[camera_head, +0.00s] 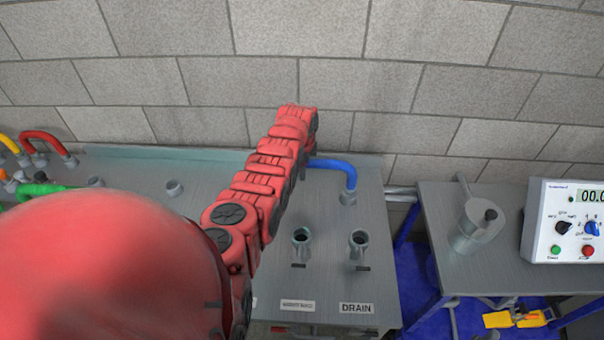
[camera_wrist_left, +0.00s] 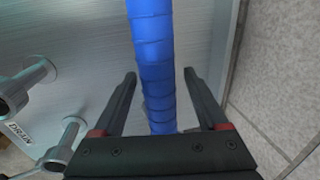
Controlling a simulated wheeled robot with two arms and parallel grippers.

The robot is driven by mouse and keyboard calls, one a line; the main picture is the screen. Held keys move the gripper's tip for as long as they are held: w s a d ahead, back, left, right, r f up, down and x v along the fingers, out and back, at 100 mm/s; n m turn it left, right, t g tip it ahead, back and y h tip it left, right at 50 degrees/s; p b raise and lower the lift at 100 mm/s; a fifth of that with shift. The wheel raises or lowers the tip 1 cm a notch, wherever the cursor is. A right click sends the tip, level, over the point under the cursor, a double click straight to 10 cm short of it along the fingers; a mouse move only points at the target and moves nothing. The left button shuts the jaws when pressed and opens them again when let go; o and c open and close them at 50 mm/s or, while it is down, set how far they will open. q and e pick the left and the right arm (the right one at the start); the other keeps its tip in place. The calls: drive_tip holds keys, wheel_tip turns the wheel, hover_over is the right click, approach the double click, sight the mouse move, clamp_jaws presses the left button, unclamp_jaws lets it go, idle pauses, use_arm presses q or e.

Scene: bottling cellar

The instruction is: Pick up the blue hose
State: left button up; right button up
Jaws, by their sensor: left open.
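The blue hose (camera_head: 334,164) is at the back right of the grey metal panel. Its right end bends down into a metal fitting (camera_head: 349,197), and its left part is hidden behind my red left arm. In the left wrist view the hose (camera_wrist_left: 150,35) runs from the top edge down between the two dark fingers of my left gripper (camera_wrist_left: 160,74). The fingers are open, one on each side, with gaps to the hose. In the head view this gripper is hidden by the arm. My right gripper is in neither view.
Two open ports (camera_head: 302,238) (camera_head: 359,240) stand on the panel, the right one above a DRAIN label (camera_head: 356,308). Green, red (camera_head: 42,135) and yellow hoses are at the left. A block wall (camera_head: 410,90) rises behind. A side table holds a lidded metal pot (camera_head: 472,228) and a control box (camera_head: 545,220).

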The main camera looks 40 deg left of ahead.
use_arm(q)
drive_tip(key=shift+w+f, duration=0.15)
drive_tip(key=shift+f, duration=0.55)
clamp_jaws()
